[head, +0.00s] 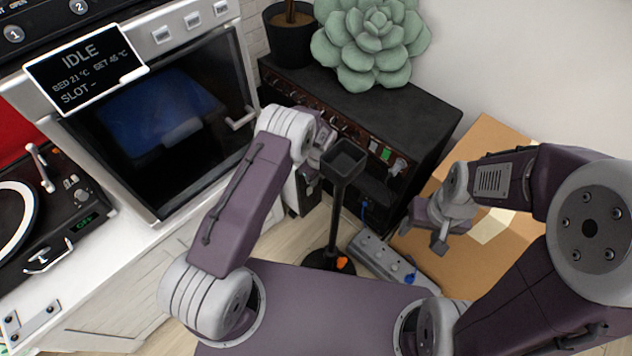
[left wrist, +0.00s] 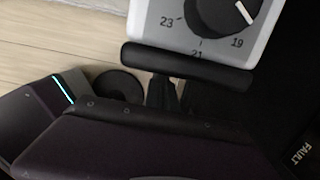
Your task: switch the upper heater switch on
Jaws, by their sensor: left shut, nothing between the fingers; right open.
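I cannot single out the upper heater switch for certain in either view. In the head view, a black cabinet (head: 420,118) has a front panel with a row of small controls, among them a green one (head: 385,154) and a pale one with red (head: 398,165). My left gripper (head: 312,180) is shut and empty, close in front of this panel, and its arm hides part of it. The left wrist view shows a white box with a dark dial (left wrist: 225,12) marked 23, 21 and 19. My right gripper (head: 431,228) is open and empty, over the cardboard.
A black post with a square top (head: 345,160) stands before the cabinet. A grey power strip (head: 385,258) lies on the floor beside cardboard (head: 480,140). A succulent (head: 370,40) and a dark pot (head: 290,40) stand on the cabinet. An oven (head: 160,110) is at left.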

